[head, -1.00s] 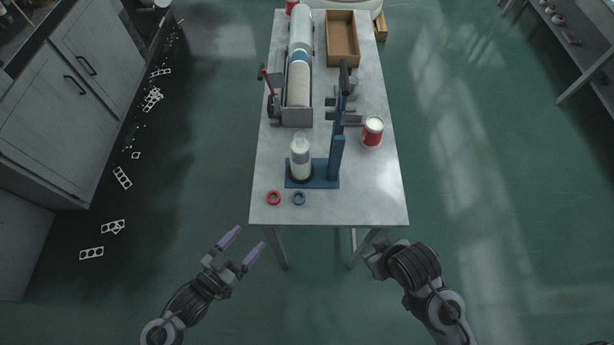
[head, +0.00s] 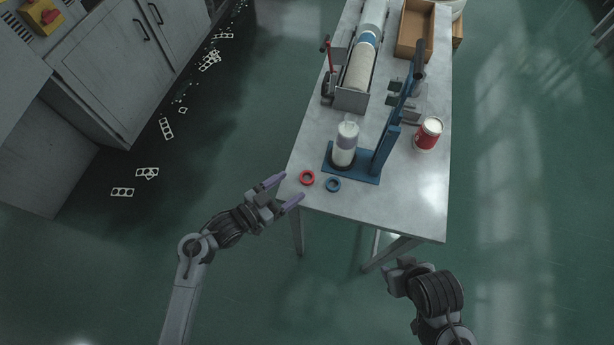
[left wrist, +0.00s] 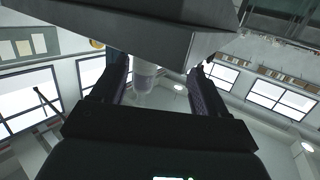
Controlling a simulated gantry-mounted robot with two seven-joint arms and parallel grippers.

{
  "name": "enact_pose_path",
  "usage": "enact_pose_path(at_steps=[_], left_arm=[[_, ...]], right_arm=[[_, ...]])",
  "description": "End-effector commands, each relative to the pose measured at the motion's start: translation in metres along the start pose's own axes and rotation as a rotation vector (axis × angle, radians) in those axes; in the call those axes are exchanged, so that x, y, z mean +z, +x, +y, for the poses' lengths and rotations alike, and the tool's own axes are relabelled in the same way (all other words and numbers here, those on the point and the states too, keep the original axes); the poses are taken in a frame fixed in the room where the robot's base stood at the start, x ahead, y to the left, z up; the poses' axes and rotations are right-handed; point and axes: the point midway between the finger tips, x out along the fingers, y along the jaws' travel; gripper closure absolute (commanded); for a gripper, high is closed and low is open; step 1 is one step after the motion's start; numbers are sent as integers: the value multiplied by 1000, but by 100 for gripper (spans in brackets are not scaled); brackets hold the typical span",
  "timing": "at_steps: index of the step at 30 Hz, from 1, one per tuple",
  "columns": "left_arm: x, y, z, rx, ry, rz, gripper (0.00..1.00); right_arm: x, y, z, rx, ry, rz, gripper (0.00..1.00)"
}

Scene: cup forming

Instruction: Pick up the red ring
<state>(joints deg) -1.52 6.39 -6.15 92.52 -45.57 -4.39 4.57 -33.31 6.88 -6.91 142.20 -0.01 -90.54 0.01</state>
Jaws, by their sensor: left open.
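The red ring (head: 307,178) lies flat near the front left corner of the metal table (head: 400,205). My left gripper (head: 286,189) is open and empty, with its purple fingertips close to the ring, at the table's front left edge. In the left wrist view my gripper's two fingers (left wrist: 160,90) stand apart, and the ring does not show there. My right arm is at the lower right of the head view, clear of the table; I cannot tell how its jaws stand.
A blue ring (head: 333,185) lies just right of the red one. A red and white can (head: 428,133) is at the right. A brown box (head: 414,30) sits at the back.

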Motion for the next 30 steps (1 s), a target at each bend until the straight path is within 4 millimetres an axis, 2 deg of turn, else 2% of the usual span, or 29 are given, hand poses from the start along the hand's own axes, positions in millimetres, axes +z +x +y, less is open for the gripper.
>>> enact_pose_path(at_steps=[9,13,20,30], left_arm=[[0,39,4,0,-2,1,26],[0,46,4,0,-1,0,26],[0,46,5,0,0,-1,26],[0,46,5,0,0,-1,76]], right_arm=[[0,-1,2,6,-5,-1,58],[0,-1,2,5,-5,-1,58],[-1,-1,1,2,-1,0,58],[-1,-1,-1,-3,5,1,58]])
